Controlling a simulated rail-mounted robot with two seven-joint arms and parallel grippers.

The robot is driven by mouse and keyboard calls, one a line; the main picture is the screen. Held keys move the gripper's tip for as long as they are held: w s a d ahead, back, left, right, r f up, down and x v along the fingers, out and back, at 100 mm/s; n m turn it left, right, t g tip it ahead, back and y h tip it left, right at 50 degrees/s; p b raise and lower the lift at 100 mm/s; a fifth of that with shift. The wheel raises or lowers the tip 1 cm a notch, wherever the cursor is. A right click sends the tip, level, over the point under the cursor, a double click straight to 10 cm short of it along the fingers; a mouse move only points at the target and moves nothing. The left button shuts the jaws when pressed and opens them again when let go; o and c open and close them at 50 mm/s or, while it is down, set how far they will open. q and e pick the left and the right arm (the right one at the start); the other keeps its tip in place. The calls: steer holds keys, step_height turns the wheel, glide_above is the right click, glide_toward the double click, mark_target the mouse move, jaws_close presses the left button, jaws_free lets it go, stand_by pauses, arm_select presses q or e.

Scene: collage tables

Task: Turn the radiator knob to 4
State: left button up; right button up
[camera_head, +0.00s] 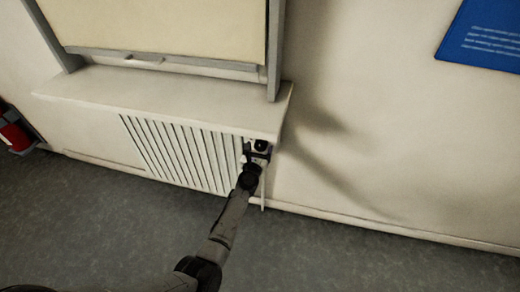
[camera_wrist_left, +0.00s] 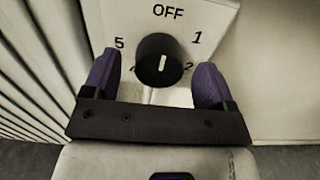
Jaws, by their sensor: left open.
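The black round radiator knob (camera_wrist_left: 160,45) sits in front of a white dial plate (camera_wrist_left: 205,14) marked OFF, 1, 2 and 5; a mark at the lower left is mostly hidden. A short white line on the knob face runs nearly vertical; I cannot tell which end points. In the head view the knob (camera_head: 261,145) is small at the right end of the radiator. My left gripper (camera_wrist_left: 158,66) is open, its purple fingers on either side of the knob with visible gaps. It also shows in the head view (camera_head: 257,156). My right gripper is not in view.
The slatted white radiator (camera_head: 180,152) stands left of the knob, under a projecting sill (camera_head: 165,98). A wall runs to the right with a blue poster (camera_head: 485,35). A red object (camera_head: 15,135) is at the far left. The grey floor is clear.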

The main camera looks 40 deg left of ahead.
arm_select(q)
steer(key=shift+x, duration=0.85)
steer(key=shift+c, duration=0.8)
steer(key=c, duration=0.7)
steer(key=shift+c, duration=0.2)
